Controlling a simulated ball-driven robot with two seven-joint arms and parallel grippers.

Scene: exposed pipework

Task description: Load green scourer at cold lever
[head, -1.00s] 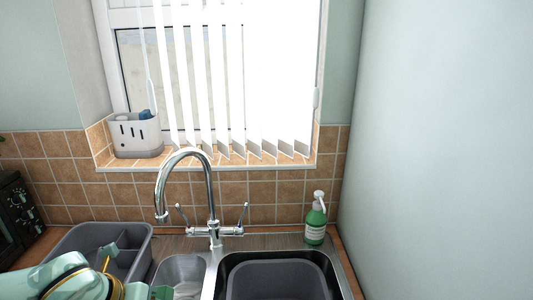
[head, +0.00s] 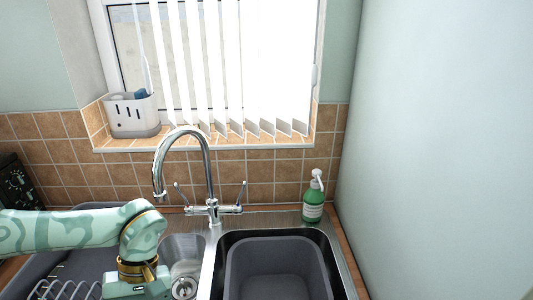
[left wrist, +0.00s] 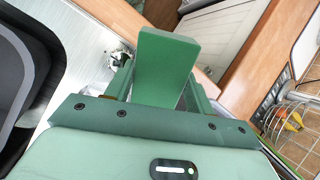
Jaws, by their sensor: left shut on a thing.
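The green scourer (left wrist: 165,62) is a flat green block standing up between the fingers of my left gripper (left wrist: 160,88) in the left wrist view. The gripper is shut on it. In the head view my left arm comes in over the left side of the sink, and the gripper's fingers and the scourer are out of sight below the frame. The chrome tap (head: 213,180) stands behind the sink with a left lever (head: 180,191) and a right lever (head: 242,193). No marking shows which is cold. My right gripper is not in view.
A grey basin (head: 275,262) sits in the right sink bowl. A small bowl with a drain (head: 184,285) lies beside my arm. A green soap bottle (head: 314,200) stands at the back right. A grey and white caddy (head: 132,115) is on the sill. A wire rack (head: 65,290) is lower left.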

